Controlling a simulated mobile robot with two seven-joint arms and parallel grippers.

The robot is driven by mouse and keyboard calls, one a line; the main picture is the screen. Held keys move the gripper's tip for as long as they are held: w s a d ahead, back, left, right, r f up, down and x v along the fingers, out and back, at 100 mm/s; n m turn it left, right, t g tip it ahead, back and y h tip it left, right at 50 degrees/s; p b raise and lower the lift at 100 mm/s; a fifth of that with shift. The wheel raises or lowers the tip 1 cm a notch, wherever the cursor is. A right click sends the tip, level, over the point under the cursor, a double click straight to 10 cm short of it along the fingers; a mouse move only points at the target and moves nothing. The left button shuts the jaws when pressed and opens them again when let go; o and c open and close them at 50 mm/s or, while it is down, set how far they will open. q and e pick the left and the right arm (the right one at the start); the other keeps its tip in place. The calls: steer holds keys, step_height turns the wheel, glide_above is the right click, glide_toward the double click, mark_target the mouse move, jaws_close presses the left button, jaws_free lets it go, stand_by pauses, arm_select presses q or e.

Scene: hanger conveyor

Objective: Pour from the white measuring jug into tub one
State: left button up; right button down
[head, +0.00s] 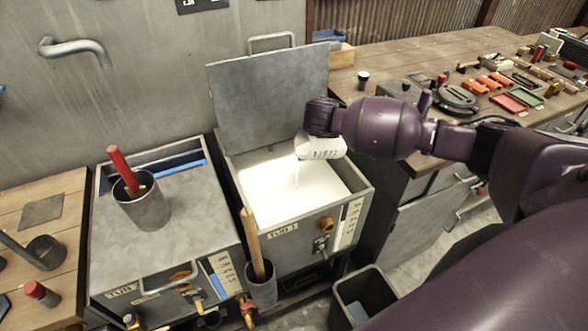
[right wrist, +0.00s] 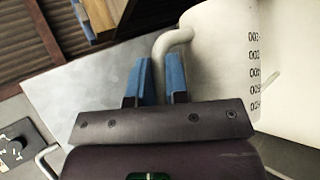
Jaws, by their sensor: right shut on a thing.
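The white measuring jug (head: 324,147) is tipped over tub one, its mouth toward the left. A thin white stream (head: 296,174) falls from its lip into the tub. Tub one (head: 283,235), labelled TUB 1, has its lid (head: 268,95) raised at the back and pale white liquid (head: 285,195) inside. My right gripper (head: 321,120) is above the jug at the tub's right side. In the right wrist view, its blue fingers (right wrist: 162,78) are shut on the handle of the jug (right wrist: 222,50); black graduation numbers show on the jug's side. My left gripper is not in view.
Closed tub two (head: 190,225) stands to the left with a metal cup (head: 143,206) holding a red-handled tool on its lid. A wooden-handled tool (head: 252,240) stands in a cup at tub one's front. A dark bin (head: 362,298) is below; a cluttered workbench (head: 440,60) runs right.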

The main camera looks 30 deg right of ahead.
steer(key=shift+a, duration=0.3)
stand_by(0.6)
steer(key=shift+a+f+h, duration=0.15)
steer(key=shift+a+h, duration=0.1)
steer(key=shift+h, duration=0.25)
steer(key=shift+a+f+n, duration=0.1)
steer(key=shift+a+n, duration=0.1)
steer(key=shift+n, duration=0.1)
stand_by(0.4)
steer(key=shift+w+a+f+h, duration=0.1)
steer(key=shift+a+f+h, duration=0.05)
steer(key=shift+a+h, duration=0.25)
steer(key=shift+a, duration=0.15)
stand_by(0.6)
steer(key=shift+a, duration=0.15)
steer(key=shift+a+f+n+h, duration=0.1)
steer(key=shift+a+n+h, duration=0.3)
steer(key=shift+a+h, duration=0.15)
steer(key=shift+a+t+p, duration=0.3)
steer(key=shift+p, duration=0.05)
stand_by(0.6)
